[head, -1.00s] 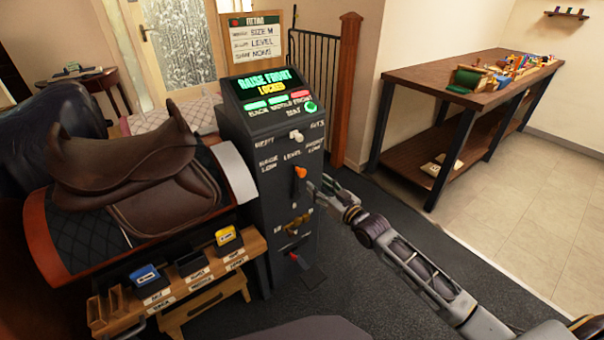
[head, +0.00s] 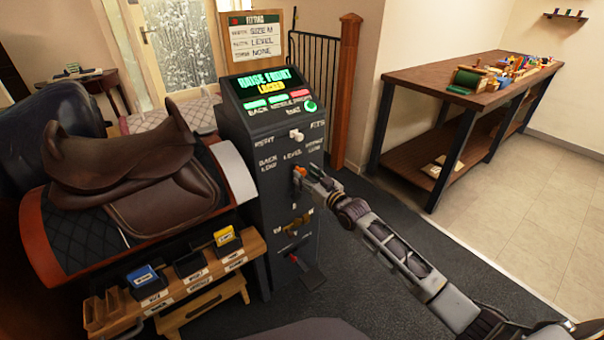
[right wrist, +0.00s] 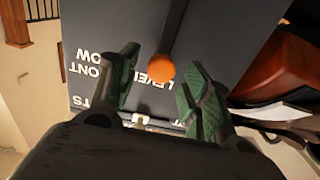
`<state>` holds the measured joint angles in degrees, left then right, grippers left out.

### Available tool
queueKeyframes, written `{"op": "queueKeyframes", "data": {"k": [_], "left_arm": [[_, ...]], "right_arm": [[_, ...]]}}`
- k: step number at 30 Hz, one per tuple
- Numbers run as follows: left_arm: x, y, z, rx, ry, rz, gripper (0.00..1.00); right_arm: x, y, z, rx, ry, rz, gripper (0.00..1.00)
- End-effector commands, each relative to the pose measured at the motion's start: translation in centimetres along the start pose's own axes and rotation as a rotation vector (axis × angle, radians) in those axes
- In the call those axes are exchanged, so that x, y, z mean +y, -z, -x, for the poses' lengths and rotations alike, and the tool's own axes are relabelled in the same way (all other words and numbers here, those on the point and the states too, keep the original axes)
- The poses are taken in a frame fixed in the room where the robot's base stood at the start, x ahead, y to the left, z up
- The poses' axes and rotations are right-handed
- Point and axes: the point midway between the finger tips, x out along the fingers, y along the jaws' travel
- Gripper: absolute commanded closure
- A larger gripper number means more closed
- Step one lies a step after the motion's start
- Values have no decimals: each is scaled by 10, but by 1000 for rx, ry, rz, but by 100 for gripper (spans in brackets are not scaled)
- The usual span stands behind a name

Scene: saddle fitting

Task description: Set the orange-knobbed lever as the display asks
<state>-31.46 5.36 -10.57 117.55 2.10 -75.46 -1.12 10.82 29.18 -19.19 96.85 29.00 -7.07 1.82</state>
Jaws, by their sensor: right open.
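The orange-knobbed lever (head: 300,170) is on the front of the dark console (head: 256,195), under the label "LEVEL". In the right wrist view its orange knob (right wrist: 160,67) lies between the two green-padded fingers, with a gap on each side. My right gripper (head: 308,174) is open at the lever and partly covers it in the head view. In the right wrist view the right gripper (right wrist: 160,90) also shows open. My left gripper is not in view.
A white knob (head: 296,134) sits above the lever, and a yellowish handle (head: 297,223) and a red-marked lever (head: 290,247) sit below. A brown saddle (head: 125,165) rests on a stand at left. A workbench (head: 450,80) stands at right. Floor between is clear.

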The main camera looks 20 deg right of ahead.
Motion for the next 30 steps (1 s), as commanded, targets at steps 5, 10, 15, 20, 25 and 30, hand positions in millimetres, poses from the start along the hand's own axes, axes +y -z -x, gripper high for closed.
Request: {"op": "queueKeyframes", "data": {"k": [5, 10, 15, 20, 25, 30], "left_arm": [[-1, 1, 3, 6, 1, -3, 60], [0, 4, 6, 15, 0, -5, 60], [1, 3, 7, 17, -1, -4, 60], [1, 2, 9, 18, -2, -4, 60], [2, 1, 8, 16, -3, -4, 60], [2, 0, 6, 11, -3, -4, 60]], "right_arm": [[0, 0, -14, 2, -1, 0, 52], [0, 0, -23, 1, 0, -1, 52], [0, 0, -27, 1, 0, 0, 52], [0, 0, -27, 0, 0, 0, 52], [0, 0, -27, 1, 0, 0, 54], [0, 0, -27, 1, 0, 0, 76]]}}
